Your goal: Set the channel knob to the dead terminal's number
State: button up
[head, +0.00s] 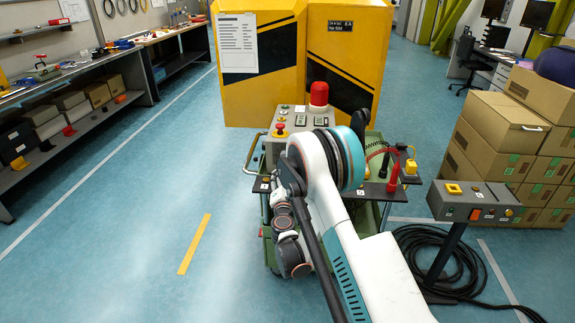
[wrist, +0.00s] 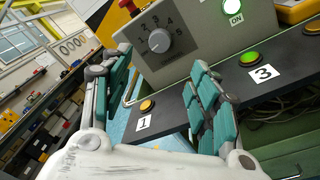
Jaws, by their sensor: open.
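In the wrist view the round grey channel knob (wrist: 160,40) sits on a sloped grey panel, with a ring of numbers around it. I cannot tell which number it points at. My gripper (wrist: 161,62) is open and empty, its teal-padded fingers apart in front of the panel, with the knob showing between them.
The panel's box (head: 276,147) stands on a green cart with a red beacon (head: 319,95). A button post (head: 464,214), coiled black cable (head: 450,262) and cardboard boxes (head: 495,130) are to the right. The blue floor on the left is clear.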

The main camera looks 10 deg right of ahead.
jog(key=b+x, duration=0.4)
jog(key=x, duration=0.9)
jog(key=shift+w, duration=0.35)
jog(key=shift+d+f, duration=0.1)
jog(key=c, duration=1.1)
